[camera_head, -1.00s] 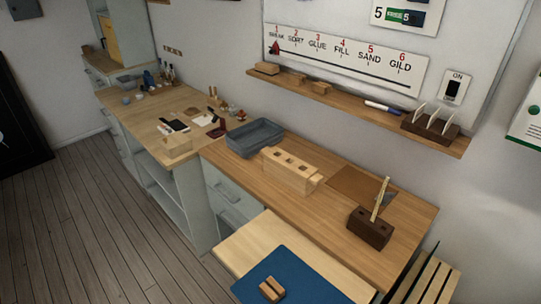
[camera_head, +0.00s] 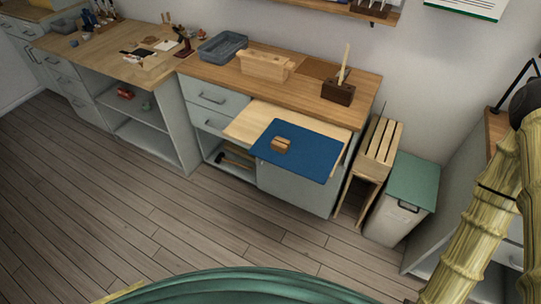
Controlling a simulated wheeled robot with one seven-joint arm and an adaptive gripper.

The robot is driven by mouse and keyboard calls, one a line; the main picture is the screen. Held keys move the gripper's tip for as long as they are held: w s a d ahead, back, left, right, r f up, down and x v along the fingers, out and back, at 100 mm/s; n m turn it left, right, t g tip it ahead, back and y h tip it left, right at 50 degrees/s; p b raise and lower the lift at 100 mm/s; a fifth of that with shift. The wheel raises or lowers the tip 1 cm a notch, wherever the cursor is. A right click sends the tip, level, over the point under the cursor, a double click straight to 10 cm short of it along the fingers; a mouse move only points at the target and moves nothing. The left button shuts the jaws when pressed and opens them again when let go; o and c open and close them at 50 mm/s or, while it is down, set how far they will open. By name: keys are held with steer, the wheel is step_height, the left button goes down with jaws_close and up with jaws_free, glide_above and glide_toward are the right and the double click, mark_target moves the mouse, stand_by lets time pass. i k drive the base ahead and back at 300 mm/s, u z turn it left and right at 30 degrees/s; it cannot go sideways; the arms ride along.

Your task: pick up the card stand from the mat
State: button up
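The card stand (camera_head: 281,145) is a small brown wooden block with a groove along its top. It lies on the left part of the blue mat (camera_head: 312,160), with bare mat around it. The mat covers most of a pale pull-out board (camera_head: 246,124) at the front of the workbench. My gripper is out of view. Only yellow, bamboo-like links of my arm show at the right edge, well apart from the stand.
The bench (camera_head: 315,89) behind holds a grey tray (camera_head: 222,47), a pale block with slots (camera_head: 265,65) and a dark block (camera_head: 338,93) with an upright stick. A slatted wooden piece (camera_head: 380,143) and a green-lidded bin (camera_head: 412,182) stand right. Floor (camera_head: 200,220) in front is clear.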

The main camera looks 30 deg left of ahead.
mark_target(280, 144)
steer(key=u, duration=0.35)
steer(key=i, duration=0.95)
steer(key=z, duration=0.2)
steer(key=k, duration=1.2)
steer(key=u, duration=0.5)
